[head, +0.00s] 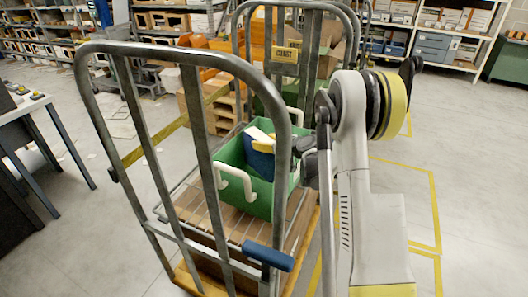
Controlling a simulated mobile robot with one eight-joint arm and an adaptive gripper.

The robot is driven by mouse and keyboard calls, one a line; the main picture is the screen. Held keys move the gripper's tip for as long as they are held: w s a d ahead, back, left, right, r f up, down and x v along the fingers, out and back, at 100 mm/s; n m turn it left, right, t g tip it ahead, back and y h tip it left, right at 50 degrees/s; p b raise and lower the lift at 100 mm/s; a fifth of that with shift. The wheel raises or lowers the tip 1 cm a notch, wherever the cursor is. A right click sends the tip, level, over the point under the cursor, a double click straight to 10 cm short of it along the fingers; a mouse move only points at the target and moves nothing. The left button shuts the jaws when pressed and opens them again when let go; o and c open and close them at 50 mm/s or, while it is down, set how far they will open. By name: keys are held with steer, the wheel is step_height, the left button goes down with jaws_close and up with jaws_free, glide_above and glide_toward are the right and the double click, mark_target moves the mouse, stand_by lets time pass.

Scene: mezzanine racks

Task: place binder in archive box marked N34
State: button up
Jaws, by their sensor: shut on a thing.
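A blue binder (259,163) with a pale top stands tilted in a green crate (230,155) with white handles, inside a roll cage. A small yellow part shows beside the binder's top. My gripper (304,147) is at the crate's right side, partly hidden by the cage's post and my own arm. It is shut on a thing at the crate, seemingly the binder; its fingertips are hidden. No box marked N34 can be made out; the labels on the far shelves are too small to read.
The roll cage's grey tube frame (128,85) rises around the crate. Racks with boxes (463,18) line the back. A table (22,107) stands at left. The floor at right is clear, with yellow lines.

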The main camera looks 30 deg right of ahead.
step_height(320, 180, down, 2)
steer(key=shift+f+b, duration=0.25)
steer(key=shift+b, duration=0.05)
steer(key=shift+f+b, duration=0.55)
steer(key=shift+b, duration=0.05)
steer(key=o, duration=1.4)
steer(key=shift+c, duration=0.2)
